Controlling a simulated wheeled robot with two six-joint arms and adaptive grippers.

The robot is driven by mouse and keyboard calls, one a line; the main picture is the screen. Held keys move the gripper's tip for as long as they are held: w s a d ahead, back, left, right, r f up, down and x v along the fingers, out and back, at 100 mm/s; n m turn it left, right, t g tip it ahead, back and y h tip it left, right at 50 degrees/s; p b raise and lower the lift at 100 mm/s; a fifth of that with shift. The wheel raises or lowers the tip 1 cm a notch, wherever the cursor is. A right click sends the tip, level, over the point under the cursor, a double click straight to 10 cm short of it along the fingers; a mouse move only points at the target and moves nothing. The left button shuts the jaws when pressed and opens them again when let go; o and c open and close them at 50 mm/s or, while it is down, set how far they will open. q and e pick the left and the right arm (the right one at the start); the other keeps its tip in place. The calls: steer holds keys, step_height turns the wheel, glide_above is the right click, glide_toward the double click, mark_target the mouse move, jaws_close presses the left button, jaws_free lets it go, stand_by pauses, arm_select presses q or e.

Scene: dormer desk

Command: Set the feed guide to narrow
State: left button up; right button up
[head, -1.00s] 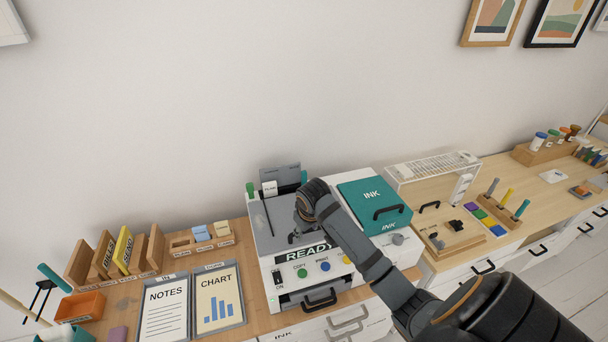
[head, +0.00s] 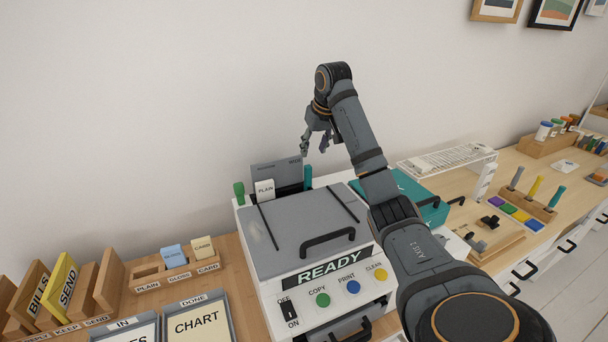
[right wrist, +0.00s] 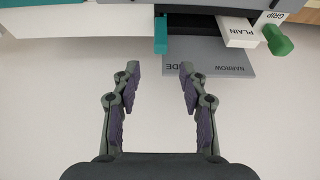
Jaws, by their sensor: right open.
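The grey feed plate (head: 277,174) stands up at the back of the printer (head: 315,228). In the right wrist view the plate (right wrist: 225,62) appears upside down, with NARROW readable and a partly hidden word ending in "IDE". The teal feed guide tab (head: 307,177) is at the plate's right end; in the right wrist view the tab (right wrist: 160,34) is beside the partly hidden word, away from NARROW. My right gripper (head: 314,149) is open and empty above the tab. In the right wrist view its fingers (right wrist: 160,70) point toward the tab, apart from it. My left gripper is out of view.
A white PLAIN block (head: 265,190) and a green grip (head: 239,193) stand left of the tab. The printer lid (head: 304,229) has a dark handle. A teal INK box (head: 425,202) is at the right.

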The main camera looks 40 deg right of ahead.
mark_target(309, 166)
steer(key=x, duration=0.9)
steer(key=shift+f+b, duration=0.3)
steer(key=shift+f, duration=0.1)
steer(key=shift+w+f, duration=0.2)
steer(key=shift+f, duration=0.05)
steer(key=shift+c, duration=1.4)
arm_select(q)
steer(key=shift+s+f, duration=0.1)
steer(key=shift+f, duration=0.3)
arm_select(e)
jaws_close()
